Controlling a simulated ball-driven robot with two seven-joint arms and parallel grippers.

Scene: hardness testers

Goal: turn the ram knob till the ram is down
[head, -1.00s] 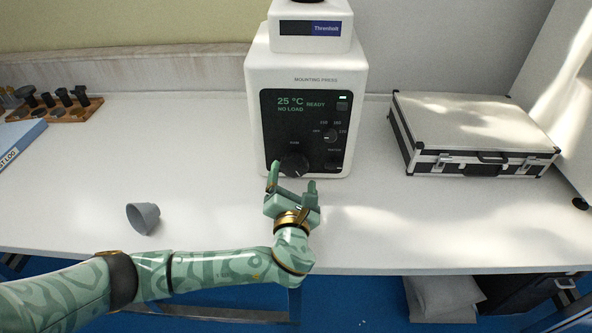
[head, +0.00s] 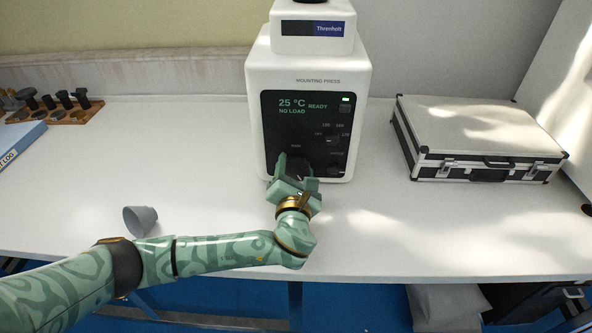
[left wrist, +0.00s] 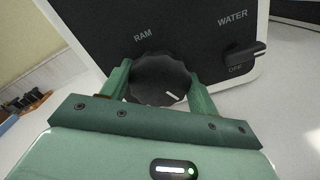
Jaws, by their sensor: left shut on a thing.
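The mounting press (head: 308,85) is a white machine with a black front panel, standing at the back middle of the bench. Its display reads 25 °C, READY, NO LOAD. The black, ridged ram knob (left wrist: 160,78) sits under the word RAM, with a white pointer line toward its lower right in the left wrist view. My left gripper (head: 294,175) reaches the panel's lower part, and in the left wrist view its fingers (left wrist: 161,85) are shut on the ram knob, one on each side. The gripper partly hides the knob in the head view. My right gripper is not in view.
The water switch (left wrist: 246,54), at OFF, is right of the knob. A silver-and-black case (head: 480,135) lies right of the press. A grey cup (head: 140,220) lies on its side at front left. A wooden rack (head: 75,115) and blue binder (head: 20,140) are at far left.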

